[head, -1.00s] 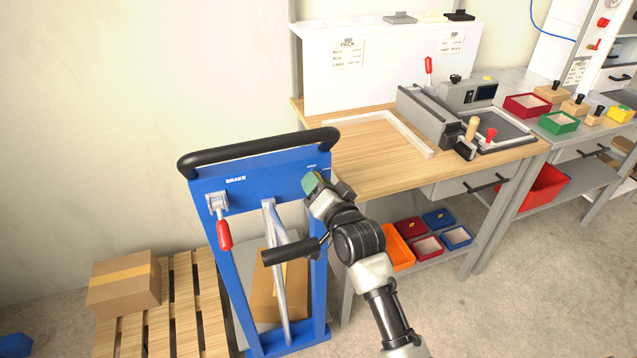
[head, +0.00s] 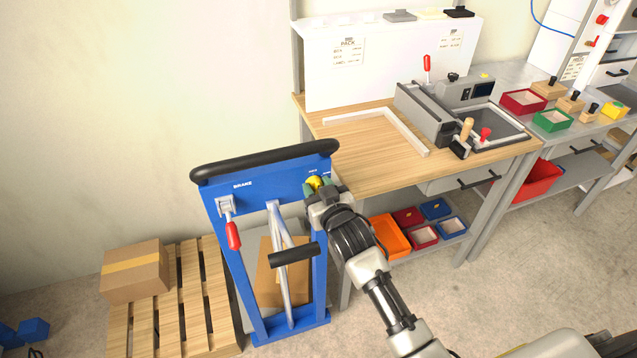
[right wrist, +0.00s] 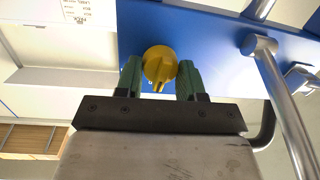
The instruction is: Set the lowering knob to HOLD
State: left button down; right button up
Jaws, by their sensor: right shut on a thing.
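The yellow lowering knob (head: 315,183) is on the right end of the lift's blue top panel (head: 272,184). My right gripper (head: 318,188) is at the panel with its green fingertips on both sides of the knob. In the right wrist view the knob (right wrist: 159,66) sits between the two fingertips of the right gripper (right wrist: 160,80), shut on it. A ridge on the knob points down in that picture. Small white print above the knob in the head view is too small to read, so I cannot tell its setting. My left gripper is out of view.
A red-tipped brake lever (head: 233,235) hangs at the panel's left, below a black handlebar (head: 265,160). A black-gripped pump handle (head: 295,254) stands out in front of the lift. The wooden workbench (head: 375,150) is close on the right; a pallet (head: 175,305) is at left.

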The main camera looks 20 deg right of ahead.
jog(key=shift+n, duration=0.6)
jog(key=shift+p, duration=0.3)
jog(key=o, duration=0.9)
jog(key=s, duration=0.3)
jog(key=s+b, duration=0.1)
jog(key=s, duration=0.3)
jog(key=s+r, duration=0.1)
jog(key=s, duration=0.2)
jog(key=shift+s+d+b, duration=0.3)
jog(key=shift+s+d, duration=0.1)
